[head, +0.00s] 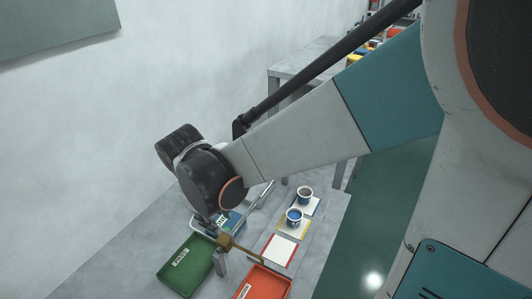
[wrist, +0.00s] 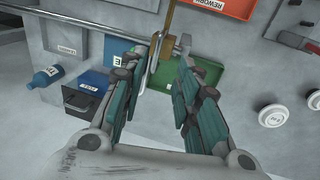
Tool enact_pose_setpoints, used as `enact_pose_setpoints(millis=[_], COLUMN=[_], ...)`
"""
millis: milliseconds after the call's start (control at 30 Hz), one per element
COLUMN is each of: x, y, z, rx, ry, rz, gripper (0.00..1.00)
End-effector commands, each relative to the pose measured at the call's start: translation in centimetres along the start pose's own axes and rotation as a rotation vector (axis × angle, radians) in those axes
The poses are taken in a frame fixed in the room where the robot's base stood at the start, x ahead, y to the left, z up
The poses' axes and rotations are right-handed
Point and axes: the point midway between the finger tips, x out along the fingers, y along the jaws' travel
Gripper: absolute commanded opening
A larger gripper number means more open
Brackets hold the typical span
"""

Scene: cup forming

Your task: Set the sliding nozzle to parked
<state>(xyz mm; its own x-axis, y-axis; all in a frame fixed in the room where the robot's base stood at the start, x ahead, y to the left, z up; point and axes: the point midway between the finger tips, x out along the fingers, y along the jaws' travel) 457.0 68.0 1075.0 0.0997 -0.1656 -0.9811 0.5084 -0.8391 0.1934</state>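The sliding nozzle appears as a brass block (head: 226,241) with a thin brass arm, on a grey rail (head: 262,195) in the head view. In the wrist view a brass bar (wrist: 168,32) of it comes down from the top, and a pale upright piece (wrist: 150,65) hangs by the left finger. My gripper (wrist: 168,62) is open, its teal fingers apart on either side of the space below the rail. In the head view my wrist hides most of the gripper and part of the rail. I cannot tell whether a finger touches the nozzle.
A green tray (head: 173,277) and an orange tray (head: 282,290) lie at the front. A blue cup (head: 294,219) and another cup (head: 305,194) stand on cards. A blue bottle (wrist: 46,77) and a dark box (wrist: 86,103) show at left in the wrist view.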

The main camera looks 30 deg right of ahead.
Motion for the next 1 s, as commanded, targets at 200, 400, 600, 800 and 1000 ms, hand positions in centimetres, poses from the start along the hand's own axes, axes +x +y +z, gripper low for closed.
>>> enact_pose_setpoints(millis=[200,400,600,800,1000], x=[-3.5,-5.2,-5.6,-5.6,-5.8], y=[-0.1,-0.1,-0.1,-0.1,0.3], z=[0.2,0.2,0.2,0.2,1.2], rx=[-0.002,-0.002,-0.001,-0.001,0.037], ry=[0.0,0.0,0.0,0.0,0.036], rz=[-0.001,-0.001,-0.001,-0.001,-0.004], gripper=[0.3,0.3,0.3,0.3,0.3])
